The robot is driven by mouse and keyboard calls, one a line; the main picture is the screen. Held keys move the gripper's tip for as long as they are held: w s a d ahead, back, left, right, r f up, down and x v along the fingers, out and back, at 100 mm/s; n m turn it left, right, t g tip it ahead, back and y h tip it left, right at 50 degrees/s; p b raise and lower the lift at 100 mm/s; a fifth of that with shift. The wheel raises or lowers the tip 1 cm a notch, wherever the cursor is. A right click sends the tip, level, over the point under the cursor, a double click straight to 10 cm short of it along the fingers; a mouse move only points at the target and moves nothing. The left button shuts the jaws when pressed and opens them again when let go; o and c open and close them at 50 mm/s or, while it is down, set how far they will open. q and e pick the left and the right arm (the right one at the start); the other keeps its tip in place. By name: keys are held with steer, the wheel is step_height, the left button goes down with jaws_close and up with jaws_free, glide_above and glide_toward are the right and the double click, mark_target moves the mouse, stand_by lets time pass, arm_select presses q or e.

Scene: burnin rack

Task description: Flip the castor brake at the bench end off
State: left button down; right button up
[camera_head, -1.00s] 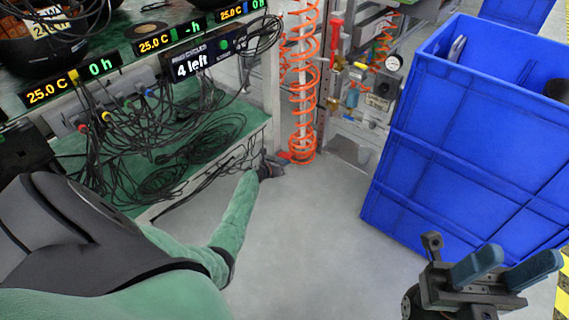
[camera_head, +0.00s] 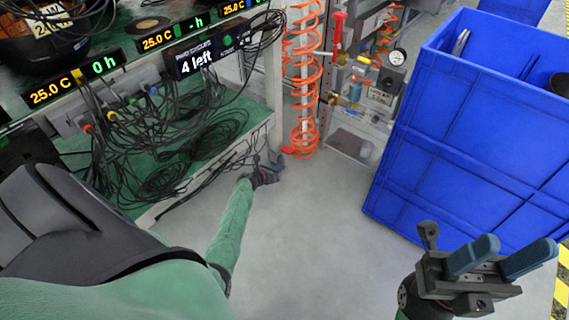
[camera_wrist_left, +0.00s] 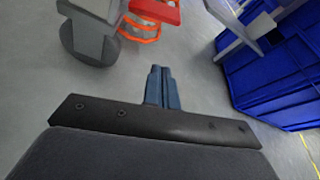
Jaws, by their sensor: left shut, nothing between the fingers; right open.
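The castor (camera_wrist_left: 88,42) with a grey wheel stands on the floor at the top left of the left wrist view. A red brake pedal (camera_wrist_left: 155,10) sticks out to its right. In the head view the red pedal (camera_head: 290,150) shows small at the foot of the bench end, by the orange coil. My left gripper (camera_head: 276,172) is low over the floor just in front of it, small and dark. In the left wrist view its blue fingers (camera_wrist_left: 162,88) are shut together, empty, and apart from the pedal. My right gripper (camera_head: 500,257) is open and empty at the lower right.
The bench (camera_head: 205,165) with tangled black cables is at the left. An orange coiled hose (camera_head: 304,90) hangs at its end. A blue crate (camera_head: 450,150) stands at the right. Grey floor (camera_head: 310,225) between them is clear.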

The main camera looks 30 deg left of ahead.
arm_select(q)
steer(key=v, duration=0.3)
steer(key=shift+s+r+p, duration=0.15)
steer(key=shift+s+p, duration=0.05)
steer(key=shift+p, duration=0.2)
